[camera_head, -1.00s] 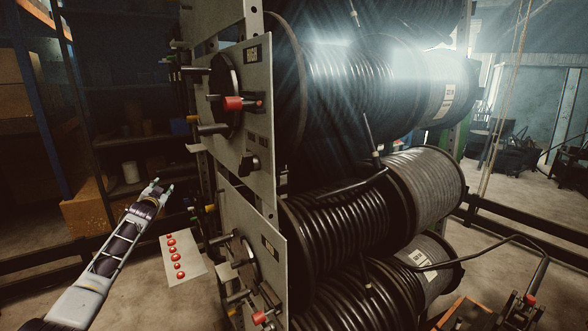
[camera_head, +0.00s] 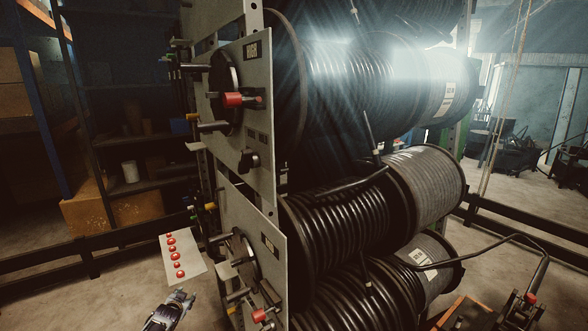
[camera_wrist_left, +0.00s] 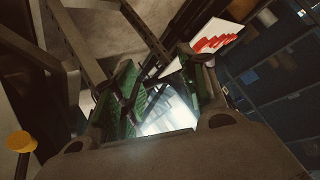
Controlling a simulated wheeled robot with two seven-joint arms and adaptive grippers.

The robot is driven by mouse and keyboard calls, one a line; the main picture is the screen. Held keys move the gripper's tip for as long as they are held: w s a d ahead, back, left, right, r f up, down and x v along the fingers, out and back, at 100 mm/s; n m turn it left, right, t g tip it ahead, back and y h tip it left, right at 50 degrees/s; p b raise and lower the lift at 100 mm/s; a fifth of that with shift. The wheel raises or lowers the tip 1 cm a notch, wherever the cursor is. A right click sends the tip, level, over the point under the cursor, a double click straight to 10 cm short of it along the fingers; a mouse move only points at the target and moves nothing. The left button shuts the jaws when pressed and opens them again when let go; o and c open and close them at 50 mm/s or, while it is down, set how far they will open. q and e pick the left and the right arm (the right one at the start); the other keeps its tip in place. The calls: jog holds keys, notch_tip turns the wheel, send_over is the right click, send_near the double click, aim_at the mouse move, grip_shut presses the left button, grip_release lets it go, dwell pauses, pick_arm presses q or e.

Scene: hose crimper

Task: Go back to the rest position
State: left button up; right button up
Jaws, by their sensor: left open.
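My left gripper (camera_head: 181,298) is low in the head view, left of the lower reel plate and below the white panel with red buttons. In the left wrist view its two green-padded fingers (camera_wrist_left: 160,95) stand apart with nothing between them. My right gripper is in neither view.
A rack of large black hose reels (camera_head: 335,215) fills the middle, with grey side plates, handles and red-tipped levers (camera_head: 240,100). The white panel (camera_head: 182,257) with several red buttons is beside it; it also shows in the left wrist view (camera_wrist_left: 222,36). Shelves with boxes (camera_head: 115,212) stand behind.

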pick_arm(q)
jog(key=s+d+f+g+h, duration=0.1)
jog(key=s+d+f+g, duration=0.3)
jog(key=s+f, duration=1.05)
jog(key=s+d+f+g+h, duration=0.1)
jog(key=s+d+f, duration=0.6)
jog(key=s+f, duration=0.8)
jog(key=s+d+f+g, duration=0.1)
jog(key=s+d+f, duration=0.1)
jog(key=s, duration=1.1)
jog(key=s+d+f+g+b, duration=0.1)
jog(key=s+f, duration=0.4)
jog(key=s, duration=0.9)
jog(key=s+d+f+g, duration=0.3)
jog(key=s+d+f, duration=0.1)
jog(key=s, duration=1)
jog(key=shift+n, duration=0.4)
jog(key=shift+d+f, duration=0.1)
jog(key=shift+c, duration=0.3)
